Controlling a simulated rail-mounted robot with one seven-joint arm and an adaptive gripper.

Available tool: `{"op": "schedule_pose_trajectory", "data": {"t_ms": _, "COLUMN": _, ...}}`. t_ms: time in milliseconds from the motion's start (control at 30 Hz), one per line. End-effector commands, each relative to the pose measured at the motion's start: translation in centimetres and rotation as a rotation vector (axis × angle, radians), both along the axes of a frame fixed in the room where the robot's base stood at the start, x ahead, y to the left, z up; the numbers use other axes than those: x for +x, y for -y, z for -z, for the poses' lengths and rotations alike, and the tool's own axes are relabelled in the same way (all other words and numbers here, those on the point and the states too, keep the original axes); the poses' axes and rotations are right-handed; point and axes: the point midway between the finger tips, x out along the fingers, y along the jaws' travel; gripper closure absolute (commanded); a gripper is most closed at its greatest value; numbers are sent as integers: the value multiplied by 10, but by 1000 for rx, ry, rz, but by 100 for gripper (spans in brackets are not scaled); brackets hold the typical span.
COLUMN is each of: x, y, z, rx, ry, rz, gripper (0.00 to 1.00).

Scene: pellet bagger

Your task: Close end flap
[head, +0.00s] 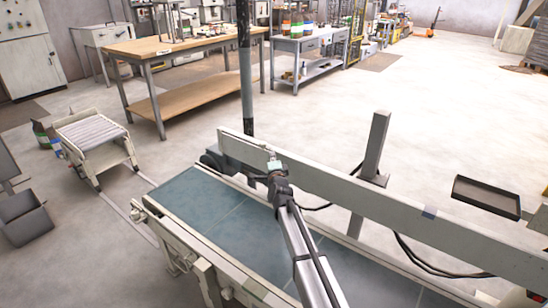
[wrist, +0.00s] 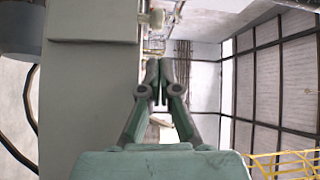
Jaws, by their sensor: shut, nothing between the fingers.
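A pale board (head: 240,150) stands at the far left end of the long rail beside the conveyor. It may be the end flap, but I cannot tell where it joins the rail or whether it is open. My gripper (head: 274,166) is over the far side of the belt, close to this board and the rail; contact cannot be told. In the wrist view my gripper (wrist: 160,68) has its fingertips together with nothing between them. A pale, flat upright surface (wrist: 92,95) fills the left of that view, beside the fingers.
The teal conveyor belt (head: 205,205) runs below my arm, bare where visible. The long rail (head: 390,210) and a grey post (head: 376,145) border its far side. A dark pole (head: 246,80) rises behind the board. A roller stand (head: 92,138) is left; open floor lies between.

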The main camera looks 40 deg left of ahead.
Motion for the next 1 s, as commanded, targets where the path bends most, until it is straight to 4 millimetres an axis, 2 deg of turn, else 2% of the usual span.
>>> {"op": "schedule_pose_trajectory", "data": {"t_ms": 500, "x": 54, "y": -58, "z": -3, "rx": -3, "ry": 2, "rz": 0, "gripper": 100}}
{"op": "schedule_pose_trajectory", "data": {"t_ms": 700, "x": 62, "y": -66, "z": -4, "rx": -4, "ry": 1, "rz": -1, "gripper": 100}}
{"op": "schedule_pose_trajectory", "data": {"t_ms": 1000, "x": 62, "y": -66, "z": -4, "rx": -4, "ry": 0, "rz": 0, "gripper": 100}}
